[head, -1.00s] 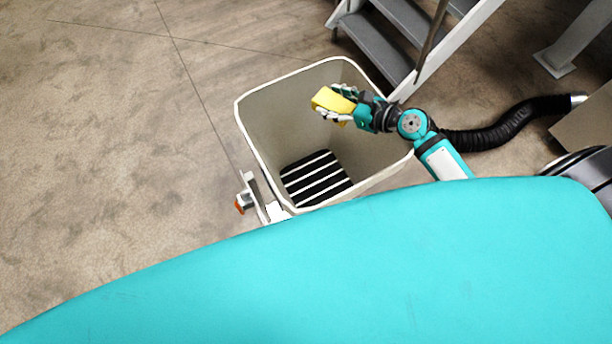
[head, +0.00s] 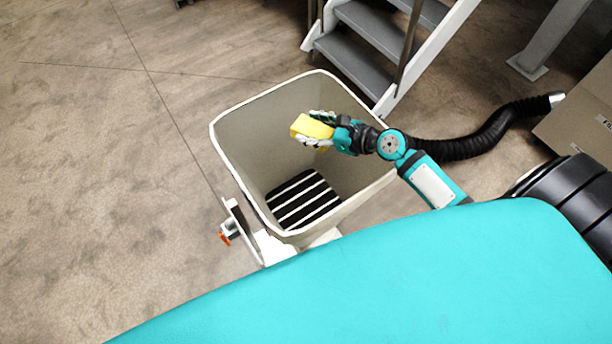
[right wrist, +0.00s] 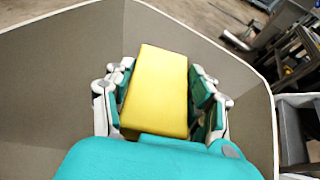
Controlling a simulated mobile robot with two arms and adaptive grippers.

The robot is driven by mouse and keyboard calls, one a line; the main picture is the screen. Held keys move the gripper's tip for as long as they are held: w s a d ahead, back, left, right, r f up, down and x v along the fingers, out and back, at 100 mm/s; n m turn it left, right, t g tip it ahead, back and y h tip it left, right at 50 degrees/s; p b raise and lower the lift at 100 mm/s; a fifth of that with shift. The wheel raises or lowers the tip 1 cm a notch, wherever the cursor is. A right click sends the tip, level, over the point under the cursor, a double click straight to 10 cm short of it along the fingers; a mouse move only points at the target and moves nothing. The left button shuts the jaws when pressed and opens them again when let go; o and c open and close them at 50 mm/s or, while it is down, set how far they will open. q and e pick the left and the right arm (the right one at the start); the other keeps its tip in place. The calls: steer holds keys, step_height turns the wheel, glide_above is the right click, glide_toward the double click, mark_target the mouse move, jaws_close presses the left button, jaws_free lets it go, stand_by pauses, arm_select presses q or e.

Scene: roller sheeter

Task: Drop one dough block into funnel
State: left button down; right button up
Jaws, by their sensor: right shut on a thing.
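The yellow dough block (head: 311,127) is held in my right gripper (head: 319,130), over the open mouth of the funnel. In the right wrist view the dough block (right wrist: 157,90) sits between both fingers of the gripper (right wrist: 160,98), which is shut on it. The funnel (head: 240,150) is a large beige square bin with a pale rim. Black-and-white striped rollers or slats (head: 302,200) show at its bottom. In the right wrist view the funnel wall (right wrist: 55,70) surrounds the block. My left gripper is not in view.
Grey metal steps (head: 365,60) with a white side rail stand behind the funnel. An orange-tipped knob (head: 225,237) sticks out at the funnel's left. Cardboard boxes (head: 585,115) stand at the right. The floor at the left is clear.

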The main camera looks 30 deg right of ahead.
steer(key=shift+r, duration=0.1)
steer(key=o, duration=1.5)
steer(key=shift+c, duration=0.2)
steer(key=shift+s, duration=0.1)
steer(key=v, duration=1.2)
